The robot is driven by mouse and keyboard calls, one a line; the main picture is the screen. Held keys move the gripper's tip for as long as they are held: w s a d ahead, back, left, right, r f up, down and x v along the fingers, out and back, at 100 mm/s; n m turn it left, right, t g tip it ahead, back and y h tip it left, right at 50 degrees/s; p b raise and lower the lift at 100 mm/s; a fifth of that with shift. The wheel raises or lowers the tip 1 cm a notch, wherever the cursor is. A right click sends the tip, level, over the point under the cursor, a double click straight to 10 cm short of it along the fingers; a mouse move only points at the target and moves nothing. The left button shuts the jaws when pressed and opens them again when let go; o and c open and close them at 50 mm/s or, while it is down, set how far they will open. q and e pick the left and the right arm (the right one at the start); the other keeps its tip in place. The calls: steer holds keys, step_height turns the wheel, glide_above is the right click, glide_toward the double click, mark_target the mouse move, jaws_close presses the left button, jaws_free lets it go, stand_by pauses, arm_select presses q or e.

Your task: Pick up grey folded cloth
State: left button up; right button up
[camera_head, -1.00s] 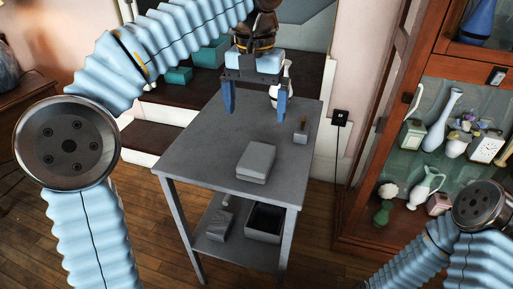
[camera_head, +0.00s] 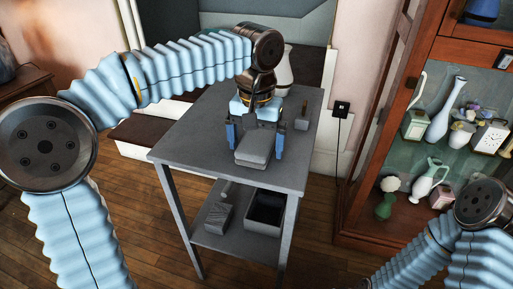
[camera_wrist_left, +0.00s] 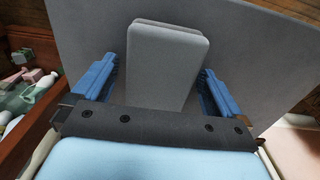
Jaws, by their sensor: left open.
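The grey folded cloth (camera_head: 253,150) lies on the top of the small grey table (camera_head: 190,143). In the left wrist view the cloth (camera_wrist_left: 165,62) sits between the two blue fingers, with a gap on each side. My left gripper (camera_head: 255,148) is open, with one finger on each side of the cloth. Part of the cloth's far end is hidden under the gripper in the head view. I cannot tell how high the fingertips are above the tabletop. My right arm shows at the lower right of the head view, but its gripper is out of view.
A small grey object (camera_head: 302,119) stands on the table right of the gripper, and a white vase (camera_head: 284,72) is behind the arm. The lower shelf holds a dark open box (camera_head: 265,208) and a grey block (camera_head: 218,216). A glass cabinet (camera_head: 440,155) with vases stands at the right.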

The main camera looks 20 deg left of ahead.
mark_target(257, 140)
arm_select(q)
steer(key=c, duration=1.1)
steer(key=shift+r, duration=0.1)
steer(key=shift+r, duration=0.25)
step_height(257, 140, up, 2)
steer(key=shift+r+p, duration=0.2)
steer(key=shift+p, duration=0.2)
steer(key=s+r, duration=0.2)
steer(key=s+d+r, duration=0.1)
steer(key=s+r, duration=0.1)
steer(key=r, duration=0.1)
steer(key=shift+s+d+r+p, duration=0.15)
steer(key=shift+r+p, duration=0.2)
steer(key=s+d+r, duration=0.2)
steer(key=s+r, duration=0.2)
steer(key=s, duration=0.5)
steer(key=shift+d+r, duration=0.15)
steer(key=shift+d, duration=0.15)
